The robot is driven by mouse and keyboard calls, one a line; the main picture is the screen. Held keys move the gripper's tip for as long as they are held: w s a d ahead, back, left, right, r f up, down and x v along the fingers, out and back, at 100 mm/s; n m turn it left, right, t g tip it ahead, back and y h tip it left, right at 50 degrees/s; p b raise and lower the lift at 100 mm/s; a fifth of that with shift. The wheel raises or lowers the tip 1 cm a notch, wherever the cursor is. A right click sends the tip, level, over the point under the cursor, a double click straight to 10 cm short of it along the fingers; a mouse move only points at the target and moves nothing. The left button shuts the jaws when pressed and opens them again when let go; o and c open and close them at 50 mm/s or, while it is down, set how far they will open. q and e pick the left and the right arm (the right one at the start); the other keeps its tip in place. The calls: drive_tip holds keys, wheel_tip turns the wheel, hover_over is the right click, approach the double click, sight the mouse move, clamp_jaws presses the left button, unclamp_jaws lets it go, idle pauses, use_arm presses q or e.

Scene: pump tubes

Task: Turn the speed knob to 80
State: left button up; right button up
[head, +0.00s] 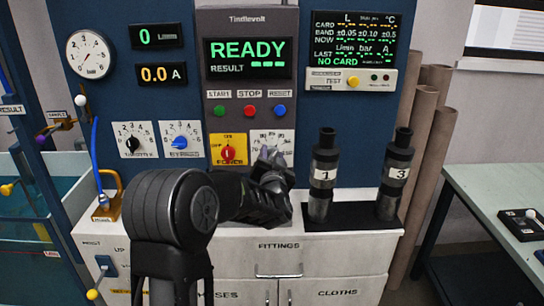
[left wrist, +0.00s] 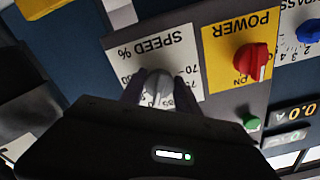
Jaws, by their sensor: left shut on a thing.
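The white speed panel (head: 272,140) is on the front of the console, just right of the yellow power panel. In the left wrist view the speed panel (left wrist: 151,50) appears upside down with "SPEED %" and part of its scale. The pale grey speed knob (left wrist: 158,84) sits between the fingers of my left gripper (left wrist: 160,97), which is shut on it. In the head view my left gripper (head: 268,158) reaches the panel and hides the knob and the lower scale. I cannot tell the exact number the knob points at. My right gripper is not in view.
The red power knob (left wrist: 252,60) is close beside the speed panel. Green, red and blue buttons (head: 250,110) are above. Two dark pump cylinders, marked 1 (head: 324,174) and 3 (head: 397,172), stand to the right. The display (head: 247,58) reads READY.

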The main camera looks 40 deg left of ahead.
use_arm(q)
clamp_jaws()
drive_tip(key=n+b, duration=0.2)
drive_tip(key=b, duration=0.1)
drive_tip(key=shift+f+n, duration=0.25)
drive_tip(key=shift+n, duration=0.05)
drive_tip(key=n+b, duration=0.6)
drive_tip(key=n, duration=0.1)
drive_tip(key=shift+d+r+n+b, duration=0.1)
drive_tip(key=shift+r+n+b, duration=0.05)
drive_tip(key=shift+n+b, duration=0.9)
